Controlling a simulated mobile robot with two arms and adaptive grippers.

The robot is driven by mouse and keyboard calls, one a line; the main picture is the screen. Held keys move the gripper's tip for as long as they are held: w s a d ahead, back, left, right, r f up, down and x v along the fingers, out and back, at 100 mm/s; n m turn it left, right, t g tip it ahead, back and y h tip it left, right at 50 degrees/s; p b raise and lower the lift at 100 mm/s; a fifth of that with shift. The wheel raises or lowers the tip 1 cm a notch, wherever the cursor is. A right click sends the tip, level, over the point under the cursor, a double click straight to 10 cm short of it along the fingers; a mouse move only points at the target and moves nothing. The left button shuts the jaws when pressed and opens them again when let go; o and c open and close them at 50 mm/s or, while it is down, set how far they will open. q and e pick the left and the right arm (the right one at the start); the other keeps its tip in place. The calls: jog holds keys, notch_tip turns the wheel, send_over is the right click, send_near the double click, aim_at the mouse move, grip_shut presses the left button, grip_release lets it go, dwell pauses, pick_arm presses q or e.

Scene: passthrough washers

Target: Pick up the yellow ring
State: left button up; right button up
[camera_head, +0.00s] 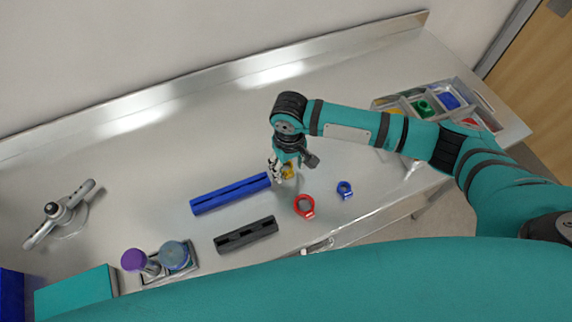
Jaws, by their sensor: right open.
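The yellow ring (289,171) lies on the metal counter near the right end of the blue bar, partly hidden by my right gripper. My right gripper (282,174) points down at the ring and is open. I cannot tell whether its fingers are around the ring or touching it. My left gripper is not in view.
A blue slotted bar (230,194) and a dark grey bar (246,235) lie left of the rings. A holder with purple (134,260) and grey-blue (174,255) topped items stands at front left. A sectioned tray (477,97) sits at far right. The back counter (200,130) is clear.

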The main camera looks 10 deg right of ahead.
jog(key=shift+s+f, duration=0.1)
jog(key=shift+f, duration=0.85)
jog(key=c, duration=0.9)
jog(key=shift+r, duration=0.1)
jog(key=shift+c, duration=0.2)
